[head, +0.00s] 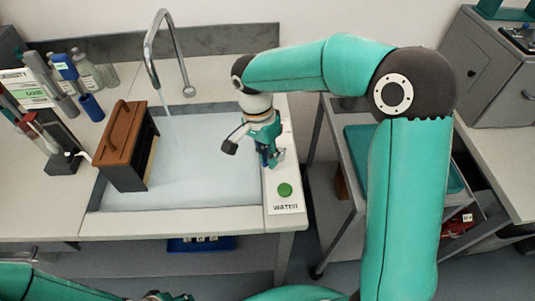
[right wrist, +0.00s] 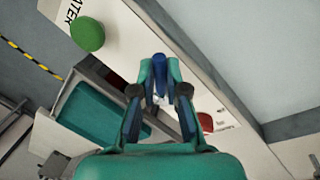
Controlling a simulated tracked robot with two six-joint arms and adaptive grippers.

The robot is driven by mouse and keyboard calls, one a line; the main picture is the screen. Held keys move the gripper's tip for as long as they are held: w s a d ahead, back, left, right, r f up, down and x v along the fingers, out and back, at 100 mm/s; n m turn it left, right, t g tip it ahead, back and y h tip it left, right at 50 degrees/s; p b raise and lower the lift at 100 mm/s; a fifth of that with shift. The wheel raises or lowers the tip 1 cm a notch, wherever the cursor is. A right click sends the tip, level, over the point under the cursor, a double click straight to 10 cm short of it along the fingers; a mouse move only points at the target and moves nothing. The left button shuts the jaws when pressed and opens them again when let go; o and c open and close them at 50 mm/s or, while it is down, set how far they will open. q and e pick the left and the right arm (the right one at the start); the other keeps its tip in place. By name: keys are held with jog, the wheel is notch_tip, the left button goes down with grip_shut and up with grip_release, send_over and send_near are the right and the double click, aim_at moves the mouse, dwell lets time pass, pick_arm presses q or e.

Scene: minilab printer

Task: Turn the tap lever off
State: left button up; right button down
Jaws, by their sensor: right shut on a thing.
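The curved metal tap (head: 150,52) stands behind the sink (head: 205,205), and a thin stream of water falls from its spout into the basin. My right gripper (head: 266,150) points down over the counter strip at the sink's right side. In the right wrist view the blue tap lever (right wrist: 159,72) stands between the fingertips of my right gripper (right wrist: 160,85), which are shut on it. The fingers hide part of the lever. A green disc (head: 285,190) sits beside the WATER label, and a red disc (right wrist: 205,122) lies on the lever's other side. Parts of my left arm show at the bottom left; its jaws are not clear.
A brown-topped dark box (head: 125,150) stands at the sink's left edge. Bottles (head: 88,72) and a tool rack (head: 60,140) stand farther left. A cart with a teal tray (head: 355,150) is right of the counter, across a gap. A grey cabinet (head: 490,70) stands at the right.

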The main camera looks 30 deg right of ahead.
jog(key=n, duration=0.1)
jog(key=s+n+b, duration=0.1)
jog(key=n, duration=0.2)
jog(key=shift+s+d+f+n+h, duration=0.15)
jog(key=shift+s+d+n+h, duration=0.15)
jog(key=shift+s+n, duration=0.1)
jog(key=shift+s+d+n+t+h+b, duration=0.15)
jog(key=shift+s+d+n+b, duration=0.1)
jog(key=shift+n, duration=0.5)
jog(key=shift+s+d+n+t+h+b, duration=0.15)
jog(key=shift+n+t+b, duration=0.1)
jog(key=shift+n, duration=0.45)
jog(key=shift+s+d+n+t+b, duration=0.15)
jog(key=shift+d+n+b, duration=0.1)
jog(key=shift+n, duration=0.5)
jog(key=c, duration=1.2)
grip_release()
jog(key=shift+r, duration=0.25)
